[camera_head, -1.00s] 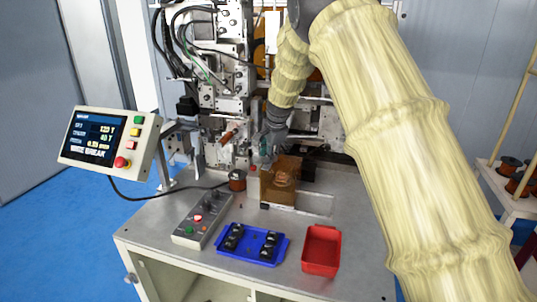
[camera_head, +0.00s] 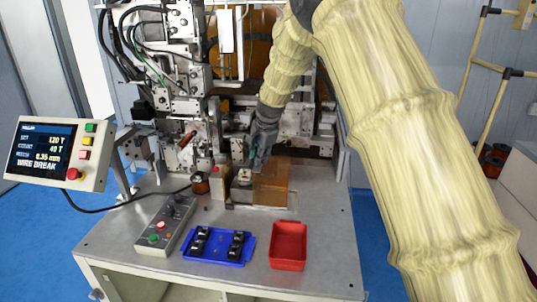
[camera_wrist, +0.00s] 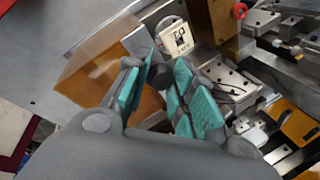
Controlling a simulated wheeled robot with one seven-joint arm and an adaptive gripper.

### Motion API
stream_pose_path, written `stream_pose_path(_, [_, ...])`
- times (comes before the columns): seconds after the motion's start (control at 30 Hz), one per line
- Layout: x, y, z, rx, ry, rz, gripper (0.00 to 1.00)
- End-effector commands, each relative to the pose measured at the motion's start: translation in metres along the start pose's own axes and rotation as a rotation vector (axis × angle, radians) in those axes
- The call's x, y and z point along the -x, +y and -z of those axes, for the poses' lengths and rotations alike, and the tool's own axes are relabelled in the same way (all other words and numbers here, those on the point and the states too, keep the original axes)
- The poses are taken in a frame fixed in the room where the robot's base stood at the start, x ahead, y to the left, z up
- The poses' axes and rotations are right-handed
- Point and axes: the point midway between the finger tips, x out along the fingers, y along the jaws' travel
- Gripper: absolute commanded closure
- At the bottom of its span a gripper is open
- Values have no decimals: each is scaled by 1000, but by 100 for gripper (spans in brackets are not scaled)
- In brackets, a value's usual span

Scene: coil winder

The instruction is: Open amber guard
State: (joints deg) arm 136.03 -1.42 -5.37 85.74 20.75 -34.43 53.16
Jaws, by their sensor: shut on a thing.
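The amber guard (camera_head: 270,182) is a see-through amber box on the machine's table. It stands to the right of a small fixture with a pale block (camera_head: 244,176), which shows uncovered. In the wrist view the amber guard (camera_wrist: 95,70) lies at the left, with the white marked block (camera_wrist: 177,38) beyond it. My gripper (camera_head: 254,160) reaches down at the guard's upper left edge. In the wrist view its teal-padded fingers (camera_wrist: 160,82) are closed around a dark round knob (camera_wrist: 162,76) beside the guard. The knob's attachment is partly hidden by the fingers.
A red tray (camera_head: 289,257) and a blue tray (camera_head: 217,259) with black parts stand in front. A control box (camera_head: 163,226) lies at left, with a screen (camera_head: 45,150) reading WIRE BREAK beyond. A copper spool (camera_head: 200,184) stands left of the fixture. Machine parts crowd behind.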

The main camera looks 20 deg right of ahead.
Motion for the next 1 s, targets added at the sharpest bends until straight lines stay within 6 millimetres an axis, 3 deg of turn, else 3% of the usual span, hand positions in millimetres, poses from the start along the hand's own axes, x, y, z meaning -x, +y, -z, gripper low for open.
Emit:
stream_pose_path(0.4, [1, -5, -7, 17, -3, 5, 100])
stream_pose_path(0.43, [1, -5, -7, 17, -3, 5, 73])
stream_pose_path(0.57, [1, -5, -7, 16, -3, 4, 52])
stream_pose_path(1.0, [9, -5, -7, 17, -4, 4, 52])
